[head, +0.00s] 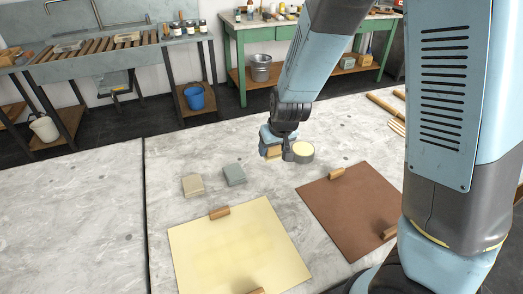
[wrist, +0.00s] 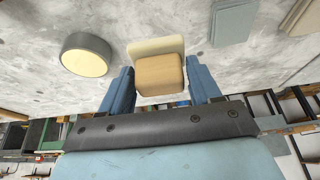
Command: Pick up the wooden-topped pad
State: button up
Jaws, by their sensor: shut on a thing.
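The wooden-topped pad (wrist: 157,75) has a tan wooden block on a pale cream base. In the wrist view it sits between the two blue fingers of my gripper (wrist: 160,82), which is shut on it. In the head view my gripper (head: 274,146) is near the middle of the stone table, and part of the pad (head: 272,153) shows below it. The fingers hide some of the pad. I cannot tell whether its base touches the table.
A round tin (head: 303,152) stands close right of my gripper. A grey block (head: 234,175) and a beige block (head: 193,185) lie to the left. A cream sheet (head: 240,248) and a brown sheet (head: 350,205) lie in front. The table's left part is clear.

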jog(key=s+d+r, duration=0.3)
jog(key=s+r, duration=0.2)
jog(key=s, duration=0.3)
jog(key=shift+d, duration=0.25)
dwell(0.4)
jog(key=o, duration=0.6)
jog(key=c, duration=0.4)
